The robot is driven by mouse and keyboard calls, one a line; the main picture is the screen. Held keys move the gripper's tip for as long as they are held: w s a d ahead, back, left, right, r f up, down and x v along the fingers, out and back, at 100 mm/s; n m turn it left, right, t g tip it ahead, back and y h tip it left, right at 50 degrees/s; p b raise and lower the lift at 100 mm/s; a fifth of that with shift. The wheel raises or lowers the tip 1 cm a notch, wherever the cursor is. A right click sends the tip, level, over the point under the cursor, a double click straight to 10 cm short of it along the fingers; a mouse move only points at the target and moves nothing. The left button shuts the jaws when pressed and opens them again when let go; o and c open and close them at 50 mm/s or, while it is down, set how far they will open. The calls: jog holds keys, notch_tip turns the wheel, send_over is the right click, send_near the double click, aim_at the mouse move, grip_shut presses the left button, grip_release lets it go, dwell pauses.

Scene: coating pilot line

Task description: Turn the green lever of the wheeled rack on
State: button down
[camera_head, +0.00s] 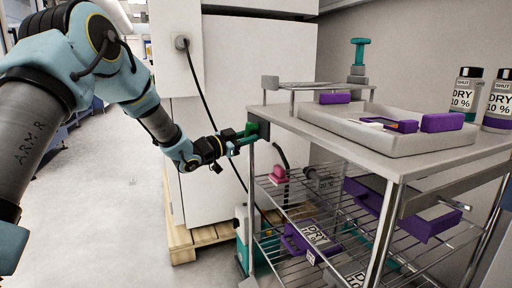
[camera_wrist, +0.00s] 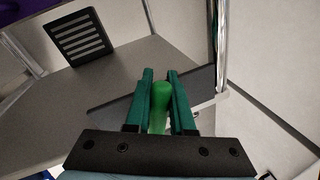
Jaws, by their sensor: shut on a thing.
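The wheeled rack (camera_head: 396,166) stands at the right, with a grey top and wire shelves below. Its green lever (camera_head: 251,128) sits at the rack's left top corner, beside a dark plate (camera_head: 262,127). In the wrist view the green lever (camera_wrist: 160,98) stands between the two green fingers. My gripper (camera_head: 238,142) reaches it from the left and is shut on it; the gripper also shows in the wrist view (camera_wrist: 160,92). The fingers partly hide the lever, and its exact angle is hard to tell.
A grey tray (camera_head: 350,138) with purple-ended things lies on the rack top. Two DRY bottles (camera_head: 466,92) stand behind it. A white cabinet (camera_head: 258,70) on a wooden pallet (camera_head: 208,236) stands behind my gripper, with a black cable hanging down. The floor at the left is clear.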

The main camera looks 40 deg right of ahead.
jog(key=shift+w+d+r+m+g+h+b, duration=0.1)
jog(key=shift+w+r+m+g+h+b, duration=0.25)
jog(key=shift+m+b, duration=1.1)
jog(key=shift+w+d+r+m+g+h+b, duration=0.1)
jog(key=shift+r+m+g+b, duration=0.3)
jog(key=shift+m+b, duration=1.05)
jog(key=shift+w+d+r+m+g+h+b, duration=0.15)
jog(key=shift+m+g+b, duration=0.4)
jog(key=shift+m+b, duration=0.9)
jog(key=shift+a+r+m, duration=0.1)
jog(key=shift+m, duration=0.15)
jog(key=c, duration=0.8)
grip_release()
jog(key=shift+o, duration=0.2)
jog(key=p+v, duration=0.1)
jog(key=v, duration=0.9)
jog(key=shift+w+a+p, duration=0.15)
jog(key=shift+a+p, duration=0.2)
jog(key=shift+a, duration=0.05)
